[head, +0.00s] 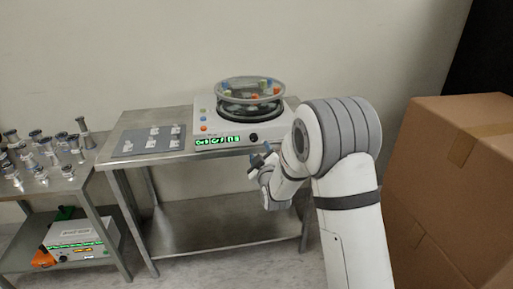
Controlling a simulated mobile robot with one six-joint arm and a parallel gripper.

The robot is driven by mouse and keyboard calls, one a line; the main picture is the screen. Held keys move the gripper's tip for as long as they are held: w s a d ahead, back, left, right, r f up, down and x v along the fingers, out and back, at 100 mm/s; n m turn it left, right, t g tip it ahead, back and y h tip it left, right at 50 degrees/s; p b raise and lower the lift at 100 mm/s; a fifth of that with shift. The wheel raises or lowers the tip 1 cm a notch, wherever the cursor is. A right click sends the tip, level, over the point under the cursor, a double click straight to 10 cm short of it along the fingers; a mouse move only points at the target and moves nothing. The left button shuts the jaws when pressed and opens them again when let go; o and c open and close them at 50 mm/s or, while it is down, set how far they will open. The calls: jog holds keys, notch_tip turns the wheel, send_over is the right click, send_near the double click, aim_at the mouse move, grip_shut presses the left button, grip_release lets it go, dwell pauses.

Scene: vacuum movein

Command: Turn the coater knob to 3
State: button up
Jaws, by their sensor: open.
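The coater (203,109) is a white box on the steel table, with a round clear lid (250,90) above its dark round bowl. A green lit display (218,141) is on its front face; I cannot read it surely. The small black coater knob (253,137) is on the front face, right of the display. Any scale marks around it are too small to read. My gripper (262,155) is open, just below and slightly right of the knob in the picture, in front of the table edge. It appears apart from the knob; the fingertips are small and partly unclear.
A grey mat (125,145) with several small pale pieces lies left of the coater. A lower steel table (60,187) holds several metal fittings, with a white device (85,240) beneath. Large cardboard boxes (450,190) stand close to my arm's right.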

aim_at(255, 139)
jog(key=x, duration=0.7)
jog(key=shift+w+a, duration=0.15)
jog(key=shift+w, duration=0.25)
jog(key=shift+c, duration=0.5)
